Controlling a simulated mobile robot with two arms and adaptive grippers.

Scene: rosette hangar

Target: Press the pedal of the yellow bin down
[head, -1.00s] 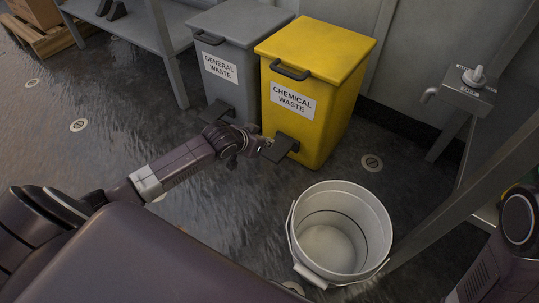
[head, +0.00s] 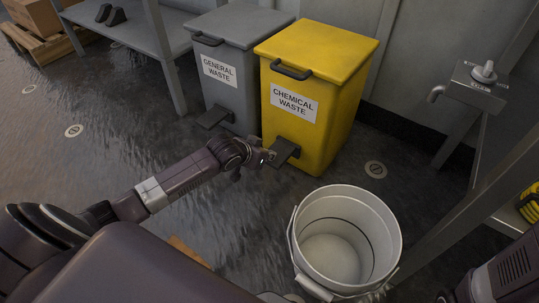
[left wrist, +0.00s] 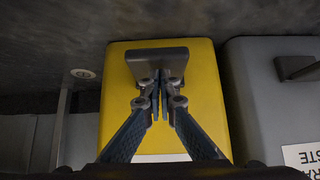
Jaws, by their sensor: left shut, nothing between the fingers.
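The yellow bin (head: 335,85) stands upright with its lid closed and a "CHEMICAL WASTE" label on its front. Its dark pedal (head: 284,151) sticks out low at the front. My left gripper (head: 268,157) is shut and empty, at the pedal's left edge. In the left wrist view the yellow bin (left wrist: 207,95) fills the middle, and the shut fingertips (left wrist: 162,78) overlap the dark pedal (left wrist: 157,56). I cannot tell whether they touch it. My right arm shows at the lower right, but its gripper is out of view.
A grey "GENERAL WASTE" bin (head: 230,80) with its own pedal (head: 213,117) stands just left of the yellow one. A white bucket (head: 347,240) stands on the floor in front, to the right. A bench with a tap (head: 440,92) is at the right.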

